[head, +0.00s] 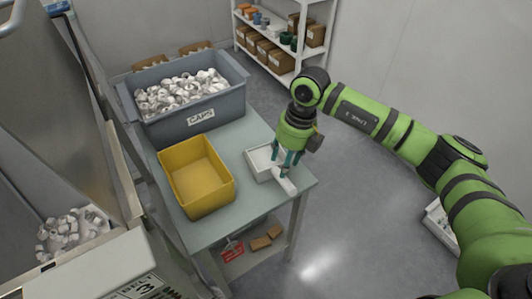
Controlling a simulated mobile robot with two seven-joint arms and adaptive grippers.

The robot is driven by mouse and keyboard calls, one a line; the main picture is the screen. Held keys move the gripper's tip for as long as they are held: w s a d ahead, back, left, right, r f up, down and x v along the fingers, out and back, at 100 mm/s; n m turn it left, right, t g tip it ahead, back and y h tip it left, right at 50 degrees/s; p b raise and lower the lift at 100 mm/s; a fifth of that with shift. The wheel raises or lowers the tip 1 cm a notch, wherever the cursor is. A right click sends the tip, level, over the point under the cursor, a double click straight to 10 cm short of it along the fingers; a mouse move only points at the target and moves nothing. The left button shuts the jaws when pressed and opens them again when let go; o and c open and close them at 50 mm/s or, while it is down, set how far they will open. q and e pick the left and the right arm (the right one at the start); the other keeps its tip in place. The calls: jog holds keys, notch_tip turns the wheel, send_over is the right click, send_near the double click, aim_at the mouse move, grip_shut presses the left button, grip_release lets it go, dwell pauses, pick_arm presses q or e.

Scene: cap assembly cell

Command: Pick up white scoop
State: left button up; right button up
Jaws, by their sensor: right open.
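The white scoop (263,160) lies on the grey-green table near its right corner, with its handle (286,186) toward the front edge. My right gripper (286,172) points down over the scoop. Its teal fingers are open and sit close around or just above the handle end; I cannot tell whether they touch it. The gripper hides part of the scoop. My left gripper is not in the head view.
A yellow bin (228,190), empty, stands left of the scoop on the table (232,135). A large grey crate (158,131) full of white caps stands behind it. A machine with a hopper of white parts (68,232) is at left. Shelves (268,67) stand at the back.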

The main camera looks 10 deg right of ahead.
aim_at(278, 177)
jog(key=shift+a+f, duration=0.1)
jog(key=shift+f, duration=0.4)
jog(key=shift+s+a+f+p, duration=0.25)
jog(key=shift+f+p, duration=0.15)
jog(key=shift+f, duration=0.2)
jog(key=shift+s+a+f+p, duration=0.25)
jog(key=shift+f+p, duration=0.15)
jog(key=shift+f, duration=0.2)
jog(key=shift+w+a+f, duration=0.1)
jog(key=shift+a+f, duration=0.05)
jog(key=shift+f, duration=0.5)
jog(key=shift+w+a+f, duration=0.1)
jog(key=shift+f, duration=0.75)
jog(key=shift+c, duration=1.2)
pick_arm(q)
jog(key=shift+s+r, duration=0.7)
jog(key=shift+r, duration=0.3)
pick_arm(e)
grip_shut()
